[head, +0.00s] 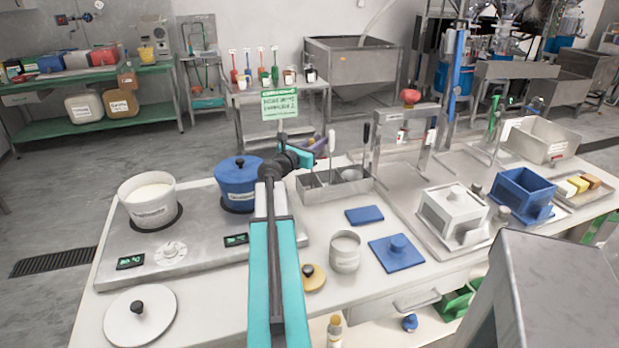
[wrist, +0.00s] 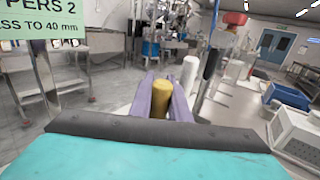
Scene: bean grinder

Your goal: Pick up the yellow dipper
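The yellow dipper shows as a yellow handle (wrist: 161,98) upright between the two purple fingers of my gripper (wrist: 162,90) in the wrist view. The fingers lie close on both sides of the handle; I cannot tell whether they press on it. In the head view my gripper (head: 316,144) is above the left part of a steel compartment tray (head: 352,190), with a bit of yellow between its fingers. The dipper's lower part is hidden. A white handle (head: 331,141) stands just right of my gripper; it also shows in the wrist view (wrist: 189,74).
A blue pot (head: 238,180) and a white pot (head: 148,200) stand on the hot plate at left. A black handle (head: 366,132) rises behind the tray. A green sign (head: 279,104) stands behind.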

